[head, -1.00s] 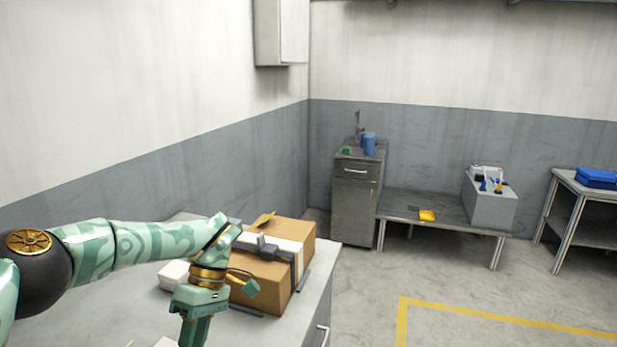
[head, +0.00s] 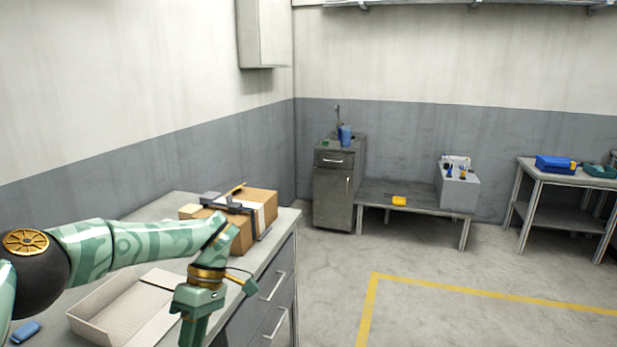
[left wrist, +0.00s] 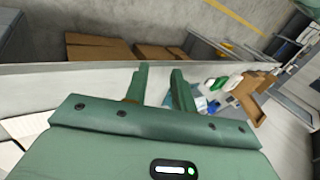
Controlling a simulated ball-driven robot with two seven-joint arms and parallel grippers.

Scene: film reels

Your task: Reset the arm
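My left arm (head: 150,245), green with a camouflage pattern, reaches in from the left of the head view and bends down at the wrist, in front of the counter. Its fingers are cut off below the head view. In the left wrist view my left gripper (left wrist: 161,72) shows two green fingers standing apart with nothing held between them. My right gripper is in neither view.
A cardboard box (head: 263,200) with dark straps and an open light tray (head: 98,325) sit on the counter. A grey cabinet (head: 332,200), low bench (head: 410,204) and side table (head: 565,178) stand further back. Floor to the right is clear.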

